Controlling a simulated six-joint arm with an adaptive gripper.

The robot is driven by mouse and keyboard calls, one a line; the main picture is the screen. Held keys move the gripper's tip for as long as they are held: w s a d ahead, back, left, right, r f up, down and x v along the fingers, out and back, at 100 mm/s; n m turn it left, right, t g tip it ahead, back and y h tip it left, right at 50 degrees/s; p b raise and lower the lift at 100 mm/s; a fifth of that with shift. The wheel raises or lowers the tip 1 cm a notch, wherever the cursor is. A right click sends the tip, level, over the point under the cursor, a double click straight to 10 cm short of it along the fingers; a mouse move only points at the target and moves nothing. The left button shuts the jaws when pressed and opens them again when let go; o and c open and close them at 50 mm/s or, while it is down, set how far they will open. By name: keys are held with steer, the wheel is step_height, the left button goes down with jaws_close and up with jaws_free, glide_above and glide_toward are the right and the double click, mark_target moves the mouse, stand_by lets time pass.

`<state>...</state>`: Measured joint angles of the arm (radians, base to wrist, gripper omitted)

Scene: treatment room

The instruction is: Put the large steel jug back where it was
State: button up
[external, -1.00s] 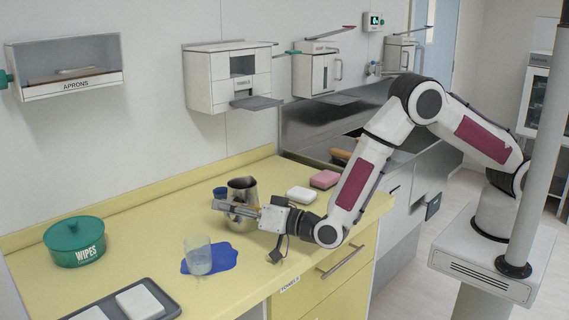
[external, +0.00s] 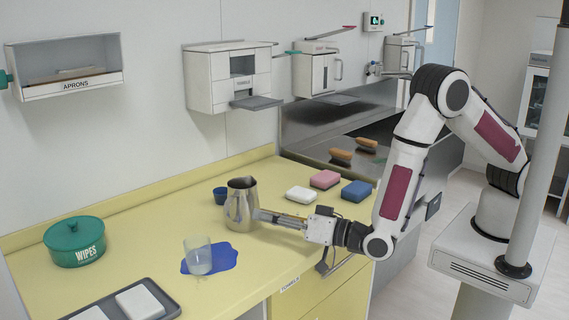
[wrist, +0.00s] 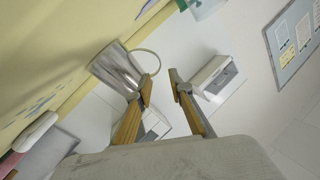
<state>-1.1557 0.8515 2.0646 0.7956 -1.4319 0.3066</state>
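The large steel jug (external: 240,206) stands upright on the yellow counter, left of my gripper (external: 259,216). In the wrist view the jug (wrist: 113,68) lies at upper left, its loop handle close to the left finger. My gripper (wrist: 164,88) is open there, with nothing between its fingers. The jug is beside the fingers, not between them. I cannot tell whether a finger touches the handle.
A small blue cup (external: 219,196) is just behind the jug. A glass (external: 197,256) stands on a blue patch (external: 225,256) front left. White (external: 301,195), pink (external: 325,179) and blue (external: 356,191) blocks lie to the right. A green wipes tub (external: 75,243) stands left.

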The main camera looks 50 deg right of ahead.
steer(key=shift+s+d, duration=0.2)
steer(key=shift+s, duration=0.3)
steer(key=shift+w, duration=0.1)
stand_by(0.5)
steer(key=shift+w+d+r, duration=0.15)
steer(key=shift+w+r, duration=0.05)
steer(key=w+d+r+g+h, duration=0.1)
steer(key=w+d+r+g, duration=0.2)
steer(key=d+r, duration=0.6)
steer(key=w+d+r+g, duration=0.3)
steer(key=d+r, duration=0.2)
steer(key=d, duration=0.7)
steer(key=s+d+n+g+h, duration=0.1)
steer(key=s+d+g+h, duration=0.4)
steer(key=s+d, duration=2)
steer(key=d, duration=0.2)
steer(key=shift+s+d+f+h, duration=0.2)
steer(key=shift+s+d+h, duration=0.1)
steer(key=shift+d, duration=0.05)
